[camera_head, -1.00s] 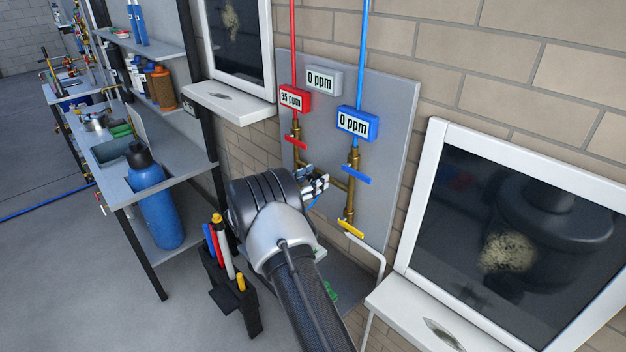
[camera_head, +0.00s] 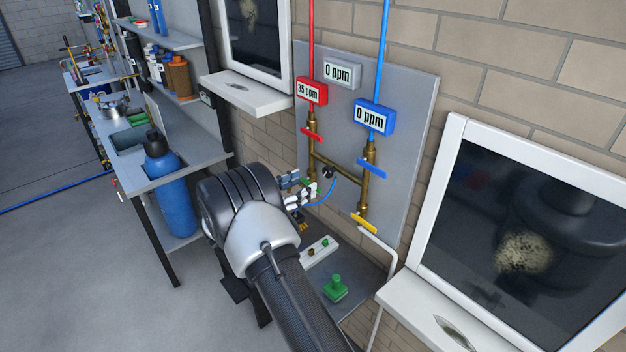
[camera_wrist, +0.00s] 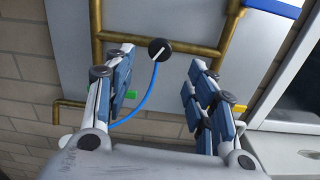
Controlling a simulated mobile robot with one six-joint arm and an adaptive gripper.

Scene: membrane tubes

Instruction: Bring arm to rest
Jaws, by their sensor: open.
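My gripper (camera_head: 301,190) is in front of the grey pipe panel (camera_head: 418,120) in the head view. In the wrist view my gripper (camera_wrist: 163,98) has its two padded fingers wide apart with nothing between them. Behind the fingers are brass pipes (camera_wrist: 97,20) and a round black knob (camera_wrist: 158,49) with a blue hose (camera_wrist: 146,97) curving down from it. My arm covers part of the area below the panel.
The panel carries a red valve handle (camera_head: 312,134), a blue handle (camera_head: 371,168) and a yellow handle (camera_head: 364,223). A shelf below holds a green knobbed piece (camera_head: 336,287). A framed window (camera_head: 530,230) is at right. A bench with a blue bottle (camera_head: 168,195) stands at left.

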